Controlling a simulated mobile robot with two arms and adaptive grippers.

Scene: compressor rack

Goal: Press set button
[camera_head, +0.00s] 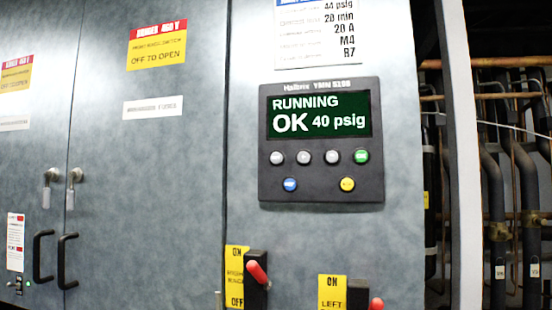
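The dark control panel (321,190) is mounted on the grey cabinet face right of centre. Its green screen (320,115) reads "RUNNING OK 40 psig". Below the screen is a row of three grey buttons (304,158) and a green button (361,156) at the right end. A blue button (289,184) and a yellow button (347,184) sit lower. The button labels are too small to read surely, so I cannot tell which one is the set button. Neither of my grippers is in view, and nothing covers the panel.
Two red-handled switches, one upper (257,272) and one lower (376,304), stick out below the panel beside yellow ON/OFF labels. Cabinet doors with black handles (66,262) are at left. Pipes (495,220) run behind a pale post (462,150) at right.

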